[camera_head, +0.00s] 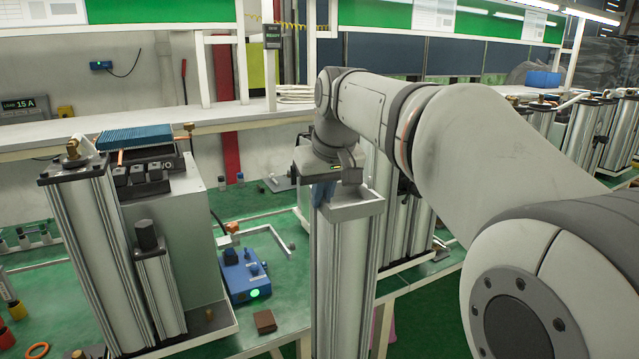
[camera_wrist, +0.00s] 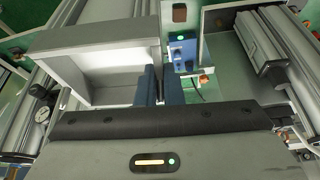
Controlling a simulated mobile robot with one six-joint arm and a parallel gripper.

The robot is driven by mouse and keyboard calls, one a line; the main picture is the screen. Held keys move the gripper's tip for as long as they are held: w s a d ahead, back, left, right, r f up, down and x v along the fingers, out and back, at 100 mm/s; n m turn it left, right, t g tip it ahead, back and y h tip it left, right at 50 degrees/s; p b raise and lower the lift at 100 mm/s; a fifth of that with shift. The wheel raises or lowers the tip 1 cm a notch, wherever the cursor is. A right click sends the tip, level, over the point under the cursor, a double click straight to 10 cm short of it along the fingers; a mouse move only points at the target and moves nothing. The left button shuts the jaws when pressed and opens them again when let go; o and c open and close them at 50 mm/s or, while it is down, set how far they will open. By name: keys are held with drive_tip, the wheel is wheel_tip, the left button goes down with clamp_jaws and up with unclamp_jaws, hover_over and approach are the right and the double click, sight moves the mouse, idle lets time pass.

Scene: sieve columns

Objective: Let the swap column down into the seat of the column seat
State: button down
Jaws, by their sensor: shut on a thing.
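The swap column (camera_head: 342,275) is a tall silver ribbed column with a light grey, tray-like top, in the middle of the head view. It stands about upright, and its foot is cut off by the lower edge. My gripper (camera_head: 325,192) is over its top with blue fingers shut on the top's left part. In the wrist view, my gripper's blue fingers (camera_wrist: 160,86) are close together beside the column's grey top frame (camera_wrist: 85,42). I cannot make out the column seat in either view, so the gap between it and the column's foot cannot be told.
A large silver column (camera_head: 100,255) and a grey cabinet (camera_head: 172,235) stand at left. A blue control box (camera_head: 243,275) with a lit green button and a brown block (camera_head: 265,321) lie on the green bench between. More columns (camera_head: 405,220) stand close behind at right.

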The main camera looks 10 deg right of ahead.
drive_tip(key=shift+m+h, duration=0.3)
drive_tip(key=shift+m, duration=0.4)
drive_tip(key=d+x, duration=0.1)
drive_tip(key=x, duration=0.6)
drive_tip(key=s+d+x, duration=0.1)
drive_tip(key=x, duration=0.7)
drive_tip(key=d+x, duration=0.1)
drive_tip(key=x, duration=0.6)
drive_tip(key=shift+s+f, duration=0.25)
drive_tip(key=shift+f, duration=0.3)
drive_tip(key=shift+m, duration=0.5)
drive_tip(key=s+f, duration=0.1)
drive_tip(key=f, duration=0.4)
drive_tip(key=d+f, duration=0.1)
drive_tip(key=f, duration=0.5)
drive_tip(key=s+d+f, duration=0.1)
drive_tip(key=f, duration=0.5)
drive_tip(key=shift+s+d+f, duration=0.15)
drive_tip(key=shift+s+f, duration=0.1)
drive_tip(key=shift+s, duration=0.05)
drive_tip(key=shift+s+d+f, duration=0.15)
drive_tip(key=shift+s+f, duration=0.05)
drive_tip(key=shift+f, duration=0.05)
